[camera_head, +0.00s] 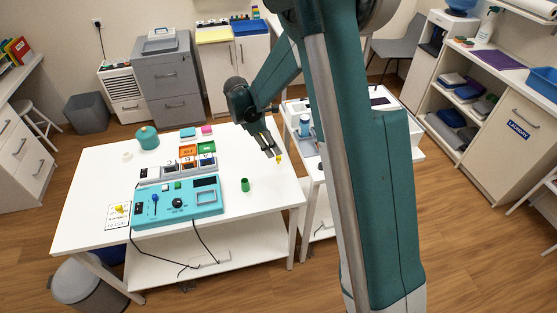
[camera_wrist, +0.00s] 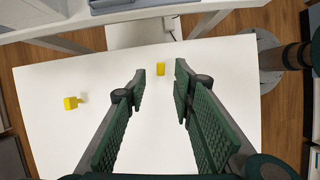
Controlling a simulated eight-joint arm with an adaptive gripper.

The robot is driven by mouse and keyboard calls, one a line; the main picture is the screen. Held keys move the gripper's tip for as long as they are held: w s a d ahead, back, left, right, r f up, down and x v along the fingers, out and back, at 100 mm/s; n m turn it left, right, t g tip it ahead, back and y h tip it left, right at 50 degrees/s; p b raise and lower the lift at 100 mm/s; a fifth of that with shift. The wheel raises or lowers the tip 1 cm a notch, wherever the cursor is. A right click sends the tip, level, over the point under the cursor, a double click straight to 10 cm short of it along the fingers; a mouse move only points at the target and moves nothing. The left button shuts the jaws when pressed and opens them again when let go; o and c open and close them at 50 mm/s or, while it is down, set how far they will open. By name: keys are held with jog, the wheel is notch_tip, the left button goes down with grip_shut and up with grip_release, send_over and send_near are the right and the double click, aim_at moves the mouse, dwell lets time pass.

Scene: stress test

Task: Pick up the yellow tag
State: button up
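My gripper (camera_head: 273,153) reaches down over the right part of the white table. In the wrist view its two green padded fingers are apart, with nothing held between them. A small yellow piece (camera_head: 279,158) shows right by the fingertips in the head view. In the wrist view one small yellow block (camera_wrist: 160,69) appears in the gap between the fingertips, on or above the white surface; I cannot tell its height. A second yellow piece (camera_wrist: 70,102), with a small stub, lies to the left of the fingers. Which one is the tag is too small to tell.
The white table (camera_head: 95,185) holds a teal control panel (camera_head: 178,203), a green cup (camera_head: 245,185), coloured bins (camera_head: 187,151), a teal round pot (camera_head: 147,137) and a sheet with a yellow item (camera_head: 119,208). A white cart (camera_head: 305,180) stands close at the right.

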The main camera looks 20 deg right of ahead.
aim_at(278, 157)
jog(key=shift+d+f, duration=0.25)
jog(key=shift+f, duration=0.4)
jog(key=shift+f, duration=0.15)
jog(key=shift+b+x, duration=0.5)
jog(key=shift+x, duration=1.95)
jog(key=shift+s, duration=0.1)
jog(key=c, duration=0.8)
